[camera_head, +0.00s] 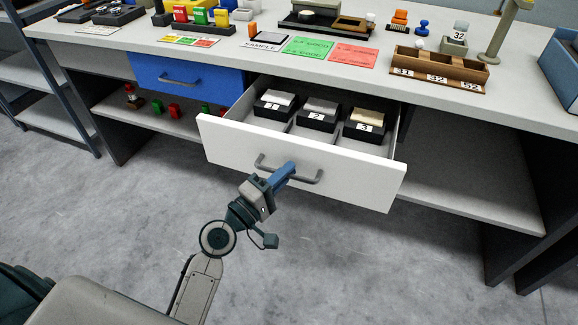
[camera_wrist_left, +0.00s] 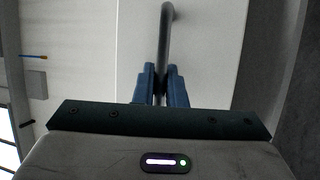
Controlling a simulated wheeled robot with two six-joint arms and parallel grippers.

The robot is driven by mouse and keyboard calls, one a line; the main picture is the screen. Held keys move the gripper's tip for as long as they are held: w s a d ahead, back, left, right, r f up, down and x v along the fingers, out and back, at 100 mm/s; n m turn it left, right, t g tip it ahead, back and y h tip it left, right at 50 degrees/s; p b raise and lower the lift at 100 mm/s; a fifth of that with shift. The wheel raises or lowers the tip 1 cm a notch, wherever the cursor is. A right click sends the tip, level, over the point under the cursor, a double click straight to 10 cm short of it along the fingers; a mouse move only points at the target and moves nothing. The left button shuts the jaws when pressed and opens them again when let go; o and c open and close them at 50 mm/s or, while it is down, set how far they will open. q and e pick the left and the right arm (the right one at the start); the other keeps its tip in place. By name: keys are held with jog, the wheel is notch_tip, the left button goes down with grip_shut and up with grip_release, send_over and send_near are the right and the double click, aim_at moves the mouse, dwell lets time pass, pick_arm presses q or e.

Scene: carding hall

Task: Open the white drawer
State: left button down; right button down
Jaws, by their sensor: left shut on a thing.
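The white drawer (camera_head: 225,142) stands pulled out from under the workbench in the head view, its inside showing. Inside are black boxes numbered 1 (camera_head: 274,103), 2 (camera_head: 318,113) and 3 (camera_head: 363,124). My left gripper (camera_head: 290,168) is shut on the drawer's grey bar handle (camera_head: 308,180), near its middle. In the left wrist view the blue fingers (camera_wrist_left: 161,86) close around the handle (camera_wrist_left: 166,30) in front of the white drawer front (camera_wrist_left: 205,50). My right gripper is not in view.
A shut blue drawer (camera_head: 190,76) is left of the white one. The grey workbench top (camera_head: 215,50) carries coloured cards, trays and a wooden holder (camera_head: 440,72). An open lower shelf (camera_head: 470,190) is at the right. Grey floor in front is clear.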

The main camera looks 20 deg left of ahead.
pick_arm(q)
jog(key=shift+s, duration=1)
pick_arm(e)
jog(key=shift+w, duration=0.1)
pick_arm(q)
jog(key=c, duration=1.8)
grip_release()
